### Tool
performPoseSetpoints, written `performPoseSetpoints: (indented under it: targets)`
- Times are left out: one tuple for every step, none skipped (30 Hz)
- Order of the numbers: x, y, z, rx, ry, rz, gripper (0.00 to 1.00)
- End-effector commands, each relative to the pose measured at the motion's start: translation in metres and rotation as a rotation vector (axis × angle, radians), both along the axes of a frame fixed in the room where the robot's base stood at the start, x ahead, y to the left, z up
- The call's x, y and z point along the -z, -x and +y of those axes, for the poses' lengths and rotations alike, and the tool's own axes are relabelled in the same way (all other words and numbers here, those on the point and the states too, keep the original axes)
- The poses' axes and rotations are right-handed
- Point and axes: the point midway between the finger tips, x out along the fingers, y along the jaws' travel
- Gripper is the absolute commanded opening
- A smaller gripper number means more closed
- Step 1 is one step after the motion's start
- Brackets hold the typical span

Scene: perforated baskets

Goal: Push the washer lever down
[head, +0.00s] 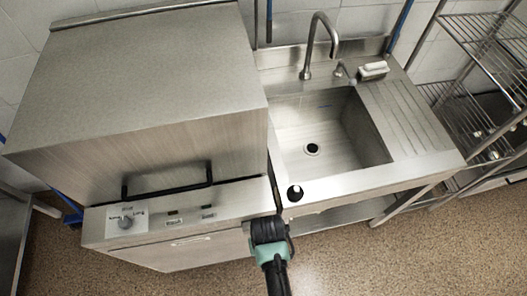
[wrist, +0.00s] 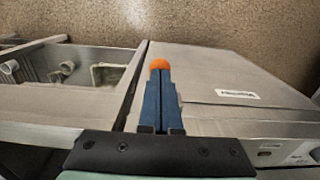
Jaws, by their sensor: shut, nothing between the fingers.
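The washer is a large steel hood unit (head: 150,90) on the left in the head view. A black bar lever (head: 168,191) sticks out at the bottom of the hood's front, just above the control panel. My gripper (head: 277,200) is at the washer's front right corner, beside the sink and well right of the lever. In the wrist view its blue fingers (wrist: 159,100) are shut and empty. An orange rounded piece (wrist: 158,65) shows at their tips; I cannot tell what it belongs to. The lever is not clear in the wrist view.
A steel sink (head: 420,168) with a tap (head: 325,38) stands right of the washer. A black round knob (head: 295,193) sits at its front left corner. A dial (head: 125,222) is on the washer's panel. Wire shelves (head: 480,50) are far right. The floor in front is clear.

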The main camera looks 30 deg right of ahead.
Motion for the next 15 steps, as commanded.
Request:
performPoseSetpoints:
  targets:
    - [0.005,0.000,0.000,0.000,0.000,0.000,0.00]
    - [0.006,0.000,0.000,0.000,0.000,0.001,0.00]
    - [0.008,0.000,0.000,0.000,0.000,0.001,0.00]
    - [0.010,0.000,0.000,0.000,0.000,0.001,0.00]
    - [0.011,0.000,0.000,0.000,0.000,0.001,0.00]
    - [0.013,0.000,0.000,0.000,0.000,0.000,0.00]
    - [0.015,0.000,0.000,0.000,0.000,0.000,0.00]
    - [0.016,0.000,0.000,0.000,0.000,0.000,0.00]
    - [0.018,0.000,0.000,0.000,0.000,-0.001,0.00]
    - [0.020,0.000,0.000,0.000,0.001,-0.002,0.00]
    - [0.021,0.000,0.000,0.000,0.001,-0.002,0.00]
    - [0.023,0.000,0.000,0.000,0.001,-0.002,0.00]
    - [0.025,0.000,0.000,0.000,0.001,-0.002,0.00]
    - [0.026,0.000,0.000,0.000,0.001,-0.002,0.00]
    - [0.028,0.000,0.000,0.000,0.001,-0.002,0.00]
